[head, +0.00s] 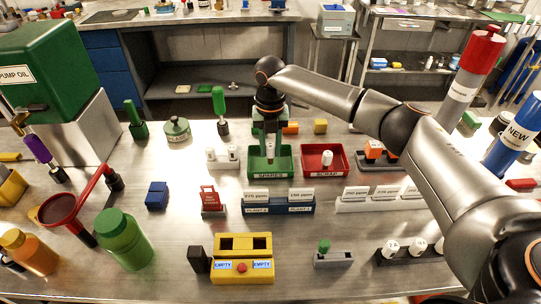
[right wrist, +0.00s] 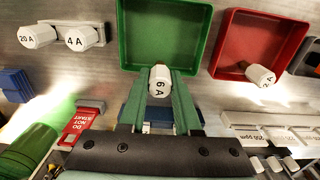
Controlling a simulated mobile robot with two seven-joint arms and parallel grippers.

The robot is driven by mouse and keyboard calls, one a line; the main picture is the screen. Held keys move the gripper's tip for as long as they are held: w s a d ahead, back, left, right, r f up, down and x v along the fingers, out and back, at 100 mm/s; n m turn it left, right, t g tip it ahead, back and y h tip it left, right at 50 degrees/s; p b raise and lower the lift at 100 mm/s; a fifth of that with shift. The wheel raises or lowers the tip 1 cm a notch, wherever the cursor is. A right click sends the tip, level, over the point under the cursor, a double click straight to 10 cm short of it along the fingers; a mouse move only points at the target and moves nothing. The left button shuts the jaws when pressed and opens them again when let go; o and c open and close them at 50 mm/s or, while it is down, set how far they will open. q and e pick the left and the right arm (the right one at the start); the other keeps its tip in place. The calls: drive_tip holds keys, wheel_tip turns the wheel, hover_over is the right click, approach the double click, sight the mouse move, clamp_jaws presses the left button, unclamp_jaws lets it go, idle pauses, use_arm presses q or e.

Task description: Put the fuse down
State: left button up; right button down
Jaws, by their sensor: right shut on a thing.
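My right gripper (head: 270,142) points down over the green tray (head: 256,176) labelled SPARES. In the right wrist view its green fingers (right wrist: 160,85) are shut on a white fuse marked 6 A (right wrist: 159,78). The fuse is over the near part of the green tray (right wrist: 197,35); I cannot tell whether it touches the tray floor. The rest of the green tray looks empty. The red tray (head: 342,176) labelled SCRAP stands just to the right, with one white fuse (head: 327,158) in it. My left gripper is not in view.
A grey holder (right wrist: 68,24) with fuses marked 20 A and 4 A stands left of the green tray. A blue block with ppm cards (head: 279,208) and a red DO NOT START tag (head: 208,199) stand nearer. A yellow box (head: 242,246) is at the front.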

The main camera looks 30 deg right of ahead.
sight(270, 157)
drive_tip(key=shift+w+d+f, duration=0.1)
drive_tip(key=shift+w+f, duration=0.05)
drive_tip(key=shift+f, duration=1.55)
drive_tip(key=shift+f, duration=0.15)
drive_tip(key=c, duration=0.6)
unclamp_jaws()
wheel_tip(270, 157, up, 12)
drive_tip(key=shift+r, duration=0.2)
